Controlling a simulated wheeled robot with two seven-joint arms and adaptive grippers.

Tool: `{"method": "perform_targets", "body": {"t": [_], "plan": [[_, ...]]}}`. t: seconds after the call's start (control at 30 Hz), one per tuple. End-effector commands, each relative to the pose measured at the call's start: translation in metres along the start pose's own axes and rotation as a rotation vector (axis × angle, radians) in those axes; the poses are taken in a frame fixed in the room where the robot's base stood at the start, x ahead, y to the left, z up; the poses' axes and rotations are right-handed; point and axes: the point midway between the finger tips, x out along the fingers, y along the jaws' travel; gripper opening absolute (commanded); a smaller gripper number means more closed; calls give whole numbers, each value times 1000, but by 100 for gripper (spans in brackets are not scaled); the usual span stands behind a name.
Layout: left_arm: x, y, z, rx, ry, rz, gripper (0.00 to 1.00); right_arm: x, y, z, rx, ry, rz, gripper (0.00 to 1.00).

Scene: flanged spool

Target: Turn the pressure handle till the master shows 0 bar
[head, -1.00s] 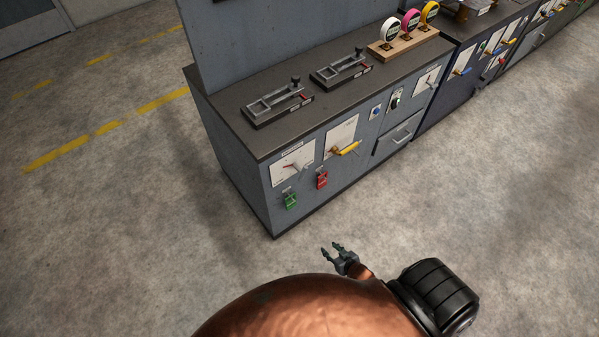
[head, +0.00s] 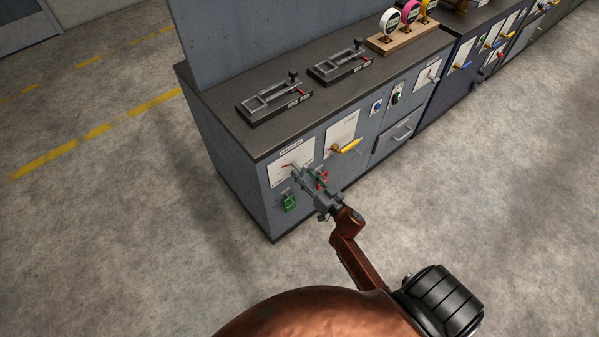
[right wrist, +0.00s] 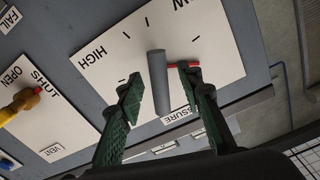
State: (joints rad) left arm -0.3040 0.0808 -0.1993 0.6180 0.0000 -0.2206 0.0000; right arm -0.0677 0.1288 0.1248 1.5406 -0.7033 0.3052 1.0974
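The pressure plate (head: 279,173) is a white panel on the front of the near grey cabinet. In the right wrist view the plate (right wrist: 104,74) reads HIGH and part of LOW, upside down. Its grey pressure handle (right wrist: 159,88) has a red pointer (right wrist: 183,65). My right gripper (head: 299,176) is at the plate, and in the wrist view its green fingers (right wrist: 158,76) are open on either side of the handle. A gap shows on the left; the right finger is near the pointer, contact unclear. I cannot identify a master reading. My left gripper is out of view.
A yellow vent handle (head: 347,147) on an OPEN/SHUT plate is to the right. White (head: 390,24) and pink (head: 410,12) round gauges stand on top. The floor in front is clear.

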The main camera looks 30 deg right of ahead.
Motion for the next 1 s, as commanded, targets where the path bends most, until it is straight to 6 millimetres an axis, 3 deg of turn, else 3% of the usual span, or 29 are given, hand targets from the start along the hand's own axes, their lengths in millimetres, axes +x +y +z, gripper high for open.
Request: {"method": "perform_targets", "body": {"t": [0.13, 0.43, 0.9, 1.0], "plan": [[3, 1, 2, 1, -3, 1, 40, 10, 0, 0, 0, 0, 0, 34], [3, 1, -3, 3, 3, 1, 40, 12, 0, 0, 0, 0, 0, 33], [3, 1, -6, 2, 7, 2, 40, 12, 0, 0, 0, 0, 1, 0], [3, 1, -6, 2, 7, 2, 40, 12, 0, 0, 0, 0, 1, 0]]}}
